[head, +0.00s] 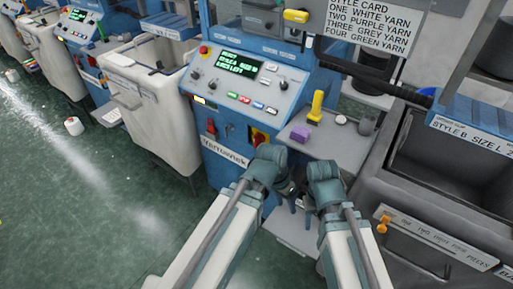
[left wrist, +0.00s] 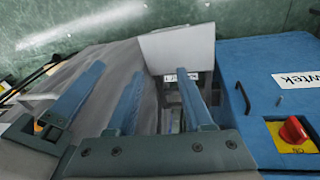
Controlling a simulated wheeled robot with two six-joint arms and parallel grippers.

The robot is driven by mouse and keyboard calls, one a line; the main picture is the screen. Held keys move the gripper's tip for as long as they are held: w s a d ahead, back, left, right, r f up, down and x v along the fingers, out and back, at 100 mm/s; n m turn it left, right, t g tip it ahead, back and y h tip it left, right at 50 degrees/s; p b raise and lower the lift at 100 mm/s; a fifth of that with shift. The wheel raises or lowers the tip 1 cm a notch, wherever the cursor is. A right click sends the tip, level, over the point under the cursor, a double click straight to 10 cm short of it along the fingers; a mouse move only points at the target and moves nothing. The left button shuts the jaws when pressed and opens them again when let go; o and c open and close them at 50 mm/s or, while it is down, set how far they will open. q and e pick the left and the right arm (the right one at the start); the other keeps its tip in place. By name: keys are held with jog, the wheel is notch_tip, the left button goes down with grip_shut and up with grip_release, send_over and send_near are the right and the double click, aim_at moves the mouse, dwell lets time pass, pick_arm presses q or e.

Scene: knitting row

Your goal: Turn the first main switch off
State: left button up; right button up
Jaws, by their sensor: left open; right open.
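The main switch is a red rotary knob (head: 258,138) on a yellow plate, low on the blue front of the nearest knitting machine. In the left wrist view the red knob (left wrist: 293,130) is at the lower right, with small lettering on its plate too small to read surely. My left gripper (head: 284,195) is open and empty, below and right of the knob and apart from it. Its fingers (left wrist: 158,72) point away from the knob in the left wrist view. My right gripper (head: 308,205) is open close beside it; its fingertips are partly hidden.
A control panel (head: 240,80) with buttons and a lit display is above the switch. A side shelf (head: 340,145) holds a purple block (head: 300,134) and a yellow-handled tool (head: 315,107). A grey bin (head: 440,190) stands at right, a pale bin (head: 150,100) at left.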

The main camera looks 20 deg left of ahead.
pick_arm(q)
jog(key=w+f+m+t+h+b, duration=0.1)
jog(key=w+f+t+h+b, duration=0.15)
jog(key=w+f+b, duration=0.3)
jog(key=n+t+b, duration=0.2)
jog(key=t+b, duration=1.2)
jog(key=b, duration=0.6)
send_near(254, 139)
jog(key=shift+h, duration=0.45)
jog(key=x, duration=0.9)
jog(key=shift+w+a+f, duration=0.15)
jog(key=shift+w+f, duration=0.05)
jog(key=shift+w, duration=0.05)
pick_arm(e)
notch_tip(254, 139, down, 28)
jog(key=shift+d+f, duration=0.15)
jog(key=shift+f, duration=0.05)
pick_arm(q)
grip_shut()
